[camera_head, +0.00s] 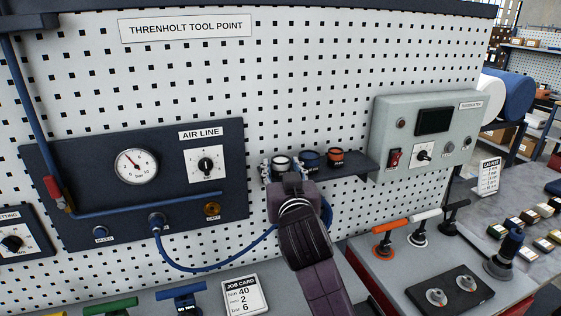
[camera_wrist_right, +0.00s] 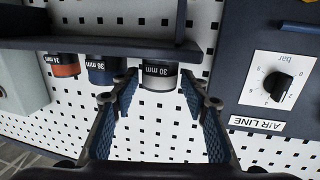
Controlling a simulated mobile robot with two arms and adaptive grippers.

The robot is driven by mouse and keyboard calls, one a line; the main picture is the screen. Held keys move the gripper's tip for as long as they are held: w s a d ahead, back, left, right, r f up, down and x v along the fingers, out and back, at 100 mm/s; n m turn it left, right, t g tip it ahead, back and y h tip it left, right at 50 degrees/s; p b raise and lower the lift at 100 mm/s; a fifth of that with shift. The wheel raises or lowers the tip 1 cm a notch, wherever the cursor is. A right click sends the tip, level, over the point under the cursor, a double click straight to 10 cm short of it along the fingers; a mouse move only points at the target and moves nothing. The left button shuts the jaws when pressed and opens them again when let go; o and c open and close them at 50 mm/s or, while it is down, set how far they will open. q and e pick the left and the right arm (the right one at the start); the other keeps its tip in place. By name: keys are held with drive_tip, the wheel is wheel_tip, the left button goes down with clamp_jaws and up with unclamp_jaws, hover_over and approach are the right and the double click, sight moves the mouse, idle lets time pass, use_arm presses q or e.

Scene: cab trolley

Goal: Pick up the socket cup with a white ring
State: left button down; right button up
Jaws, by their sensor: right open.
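The socket cup with a white ring (camera_head: 281,162) stands at the left end of a small dark shelf (camera_head: 350,168) on the pegboard. In the right wrist view, which is upside down, this cup (camera_wrist_right: 158,72) is marked 30 mm. My right gripper (camera_head: 282,172) is open at the cup, with one finger on each side. In the wrist view its blue-padded fingers (camera_wrist_right: 160,88) flank the cup with gaps visible. I cannot tell how far the tips reach along it. My left gripper is not in view.
A blue-ringed cup (camera_head: 309,160) marked 36 mm stands close beside, then an orange-ringed cup (camera_head: 336,157) marked 24 mm. The air line panel (camera_head: 120,190) is left, a grey control box (camera_head: 440,118) right. A blue hose (camera_head: 215,266) loops below the shelf.

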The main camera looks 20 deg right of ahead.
drive_tip(key=shift+w+d, duration=0.2)
drive_tip(key=shift+w, duration=0.8)
drive_tip(key=shift+w+f, duration=0.1)
drive_tip(key=shift+w, duration=0.15)
drive_tip(key=c, duration=0.9)
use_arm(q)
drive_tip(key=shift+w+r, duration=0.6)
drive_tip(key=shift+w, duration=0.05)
use_arm(e)
drive_tip(key=shift+c, duration=0.6)
